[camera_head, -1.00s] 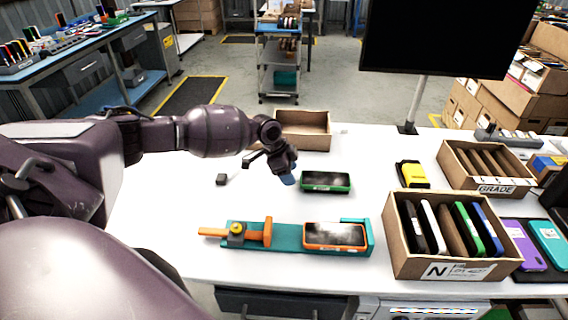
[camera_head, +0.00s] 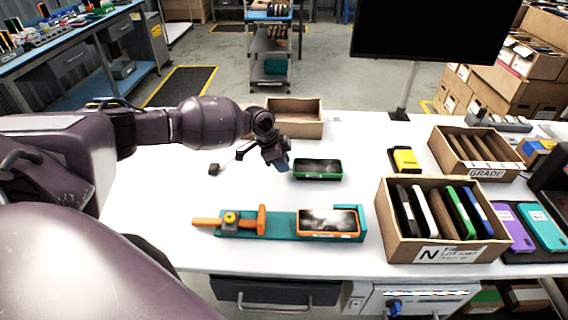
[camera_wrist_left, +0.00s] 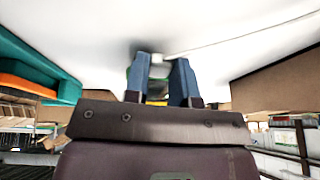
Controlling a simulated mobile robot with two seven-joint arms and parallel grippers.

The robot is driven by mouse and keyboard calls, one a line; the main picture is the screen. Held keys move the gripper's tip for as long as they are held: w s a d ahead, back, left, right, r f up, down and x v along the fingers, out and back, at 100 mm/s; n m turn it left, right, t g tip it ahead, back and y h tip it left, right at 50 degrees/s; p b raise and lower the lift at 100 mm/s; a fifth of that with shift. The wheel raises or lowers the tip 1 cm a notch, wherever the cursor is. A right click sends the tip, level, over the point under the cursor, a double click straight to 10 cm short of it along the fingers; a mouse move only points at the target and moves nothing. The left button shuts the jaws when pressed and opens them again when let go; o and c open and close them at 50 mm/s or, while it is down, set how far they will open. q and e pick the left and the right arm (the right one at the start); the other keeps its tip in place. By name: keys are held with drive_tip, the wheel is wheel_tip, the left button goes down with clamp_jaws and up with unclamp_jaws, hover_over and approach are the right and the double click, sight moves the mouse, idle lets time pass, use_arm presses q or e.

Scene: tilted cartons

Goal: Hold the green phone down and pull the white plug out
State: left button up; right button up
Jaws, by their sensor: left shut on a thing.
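The green phone (camera_head: 317,169) lies face up on the white table, its dark screen framed in green. My left gripper (camera_head: 284,165) is at the phone's left end, with its blue fingertips low over the table. In the left wrist view, its two blue fingers (camera_wrist_left: 161,72) are shut on the small white plug (camera_wrist_left: 157,59). A thin white cable runs from there to the right. Parts of the green phone show behind the fingers. I cannot tell whether the plug is still in the phone's socket. My right gripper is not in view.
An orange phone (camera_head: 328,221) sits in a teal clamp fixture (camera_head: 283,236) in front. A cardboard box of phones (camera_head: 436,252), a yellow phone (camera_head: 405,160) and a GRADE box (camera_head: 487,173) stand to the right. An empty carton (camera_head: 292,128) and a small black block (camera_head: 214,169) are behind and left.

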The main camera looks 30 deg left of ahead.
use_arm(q)
drive_tip(key=o, duration=1)
drive_tip(key=v, duration=1)
drive_tip(key=shift+s+r+p, duration=0.1)
drive_tip(key=shift+r+p, duration=0.2)
drive_tip(key=shift+r, duration=0.1)
